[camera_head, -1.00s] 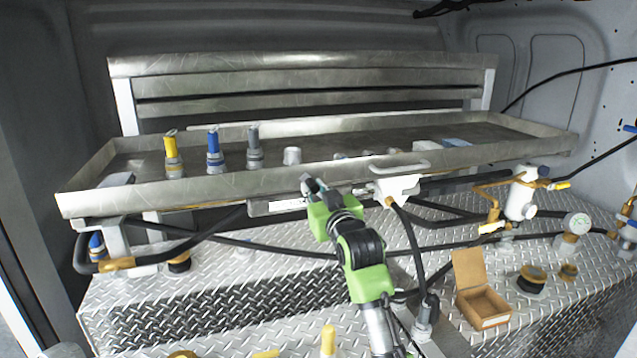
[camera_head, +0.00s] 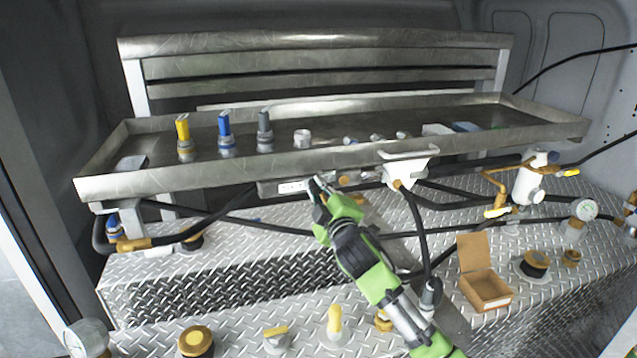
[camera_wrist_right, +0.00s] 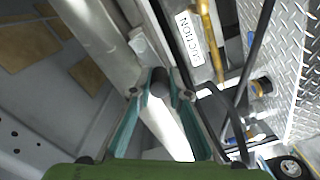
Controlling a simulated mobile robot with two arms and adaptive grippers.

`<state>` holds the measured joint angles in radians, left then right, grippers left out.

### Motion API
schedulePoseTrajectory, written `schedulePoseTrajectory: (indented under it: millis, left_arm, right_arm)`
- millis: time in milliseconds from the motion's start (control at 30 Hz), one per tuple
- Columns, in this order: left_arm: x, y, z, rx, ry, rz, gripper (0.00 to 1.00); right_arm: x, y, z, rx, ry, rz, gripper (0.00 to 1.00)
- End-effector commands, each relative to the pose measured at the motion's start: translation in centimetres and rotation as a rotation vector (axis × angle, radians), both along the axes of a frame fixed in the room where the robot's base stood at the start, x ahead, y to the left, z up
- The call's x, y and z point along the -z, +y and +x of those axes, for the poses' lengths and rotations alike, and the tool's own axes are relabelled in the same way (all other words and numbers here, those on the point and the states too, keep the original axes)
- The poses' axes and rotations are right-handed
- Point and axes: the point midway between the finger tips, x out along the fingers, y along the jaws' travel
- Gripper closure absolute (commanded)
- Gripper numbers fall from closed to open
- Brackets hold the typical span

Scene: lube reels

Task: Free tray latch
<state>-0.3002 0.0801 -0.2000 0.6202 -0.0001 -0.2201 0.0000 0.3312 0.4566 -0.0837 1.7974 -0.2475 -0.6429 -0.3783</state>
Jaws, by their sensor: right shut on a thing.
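The long metal tray (camera_head: 230,174) sits raised above the diamond-plate deck. My right gripper (camera_head: 318,188) is at the tray's front lower edge, just right of a white label plate (camera_head: 292,187). In the right wrist view its teal fingers (camera_wrist_right: 160,96) are closed around a dark round knob (camera_wrist_right: 158,80), which appears to be part of the tray latch. The gripper and arm hide the knob in the head view. A white bracket with a handle (camera_head: 408,168) is on the tray front, right of the gripper. My left gripper is out of view.
Yellow (camera_head: 184,138), blue (camera_head: 225,133) and grey (camera_head: 264,131) nozzles stand on the tray. Black hoses (camera_head: 425,240) run below and beside my arm. An open cardboard box (camera_head: 485,288) and a gauge (camera_head: 585,210) are at the right.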

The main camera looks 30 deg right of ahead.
Motion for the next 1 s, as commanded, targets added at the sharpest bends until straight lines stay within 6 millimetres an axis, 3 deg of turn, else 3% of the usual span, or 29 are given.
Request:
schedulePoseTrajectory:
  millis: [400, 1000]
  left_arm:
    - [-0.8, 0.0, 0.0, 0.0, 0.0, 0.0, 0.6]
    - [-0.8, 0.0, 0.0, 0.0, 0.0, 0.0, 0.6]
  right_arm:
    - [1.1, -0.2, -0.1, 0.0, 0.053, -0.218, 1.0]
    - [1.4, -0.3, -0.1, -0.001, 0.066, -0.26, 1.0]
